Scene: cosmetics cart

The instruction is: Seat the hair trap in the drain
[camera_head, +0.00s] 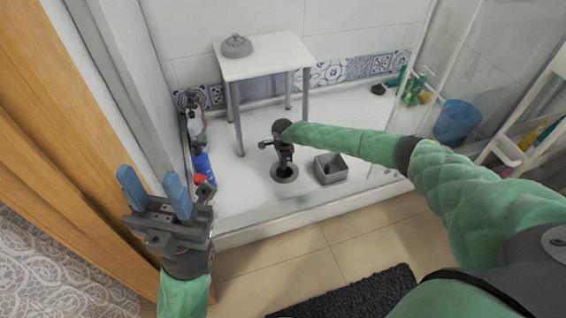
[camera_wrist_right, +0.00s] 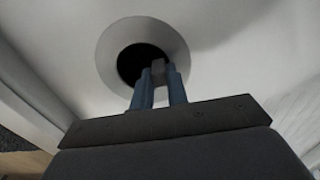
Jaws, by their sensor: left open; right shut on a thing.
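The drain (camera_head: 285,172) is a round dark hole with a grey ring in the white shower floor. In the right wrist view the drain's grey ring (camera_wrist_right: 112,50) surrounds the dark opening. My right gripper (camera_head: 285,162) points down at the drain and is shut on a small grey piece, apparently the hair trap (camera_wrist_right: 158,69). This piece overlaps the dark opening in the right wrist view; its lower part is hidden, and I cannot tell how deep it sits. My left gripper (camera_head: 155,190) is open and empty, near the shower's front left edge.
A white stool (camera_head: 270,62) behind the drain carries a round grey knobbed piece (camera_head: 236,46). An open grey box (camera_head: 330,168) stands right of the drain. Bottles (camera_head: 203,165) stand at the left wall. A blue bin (camera_head: 457,122) is at the right.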

